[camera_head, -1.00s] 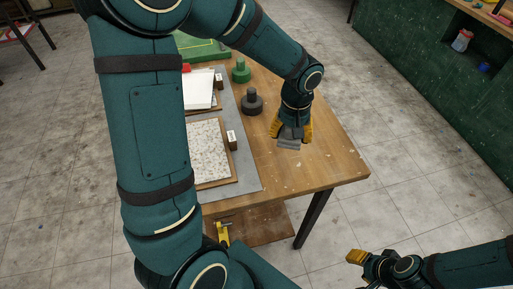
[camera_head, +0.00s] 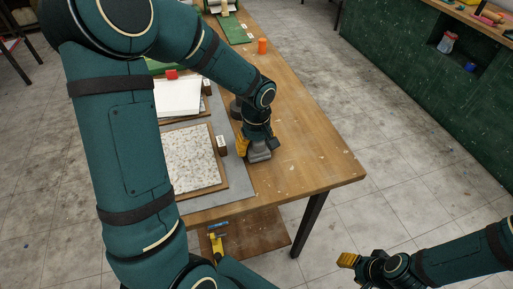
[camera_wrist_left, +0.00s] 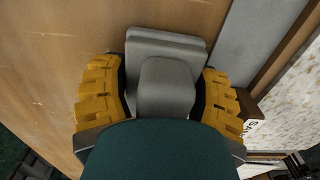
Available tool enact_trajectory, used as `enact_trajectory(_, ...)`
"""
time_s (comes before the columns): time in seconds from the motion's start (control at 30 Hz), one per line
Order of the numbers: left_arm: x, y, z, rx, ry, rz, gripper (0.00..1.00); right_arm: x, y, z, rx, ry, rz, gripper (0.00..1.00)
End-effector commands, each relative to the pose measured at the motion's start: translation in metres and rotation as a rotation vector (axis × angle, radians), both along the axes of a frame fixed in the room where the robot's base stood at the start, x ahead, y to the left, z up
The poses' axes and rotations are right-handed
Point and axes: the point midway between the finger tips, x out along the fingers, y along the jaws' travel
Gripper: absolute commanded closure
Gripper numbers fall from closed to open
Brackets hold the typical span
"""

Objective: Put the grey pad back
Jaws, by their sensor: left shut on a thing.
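My left gripper (camera_head: 257,145) is shut on the grey pad (camera_head: 259,155), above or on the wooden table just right of the grey mat. In the left wrist view the pad (camera_wrist_left: 168,45) shows as a flat grey block with a raised rounded grip between the yellow fingers of the left gripper (camera_wrist_left: 165,95). I cannot tell whether the pad touches the table. My right gripper (camera_head: 349,260) is low at the right, off the table and far from the pad; its opening is unclear.
The grey mat (camera_head: 228,182) bears a speckled mosaic board (camera_head: 190,160) and a white sheet stack (camera_head: 178,98). A small labelled block (camera_head: 221,145) stands beside the board. A dark round-based piece (camera_head: 236,108) is partly behind my arm. An orange cylinder (camera_head: 262,46) stands farther back. The table's right front is clear.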

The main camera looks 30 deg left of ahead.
Motion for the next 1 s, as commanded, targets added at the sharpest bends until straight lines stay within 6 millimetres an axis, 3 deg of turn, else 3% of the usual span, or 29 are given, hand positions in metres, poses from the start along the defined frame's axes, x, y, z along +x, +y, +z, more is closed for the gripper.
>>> enact_trajectory(0.37,0.001,0.0,-0.005,0.0,-0.003,-0.001,0.75,0.001,0.0,-0.004,0.0,-0.002,-0.001,0.53)
enact_trajectory(0.4,0.0,0.0,-0.006,0.0,-0.001,-0.001,0.3,0.001,0.0,-0.004,0.0,-0.002,-0.001,0.53)
enact_trajectory(0.5,0.0,0.0,-0.005,0.0,-0.001,-0.001,0.02,0.001,0.0,-0.003,0.0,-0.002,-0.001,0.53)
enact_trajectory(0.87,0.0,0.0,-0.002,0.001,-0.002,-0.001,0.02,0.001,0.0,-0.001,0.0,-0.001,0.0,0.53)
enact_trajectory(1.0,0.001,0.0,0.013,0.001,-0.006,0.0,0.02,0.0,0.0,0.004,0.0,0.001,0.0,0.53)
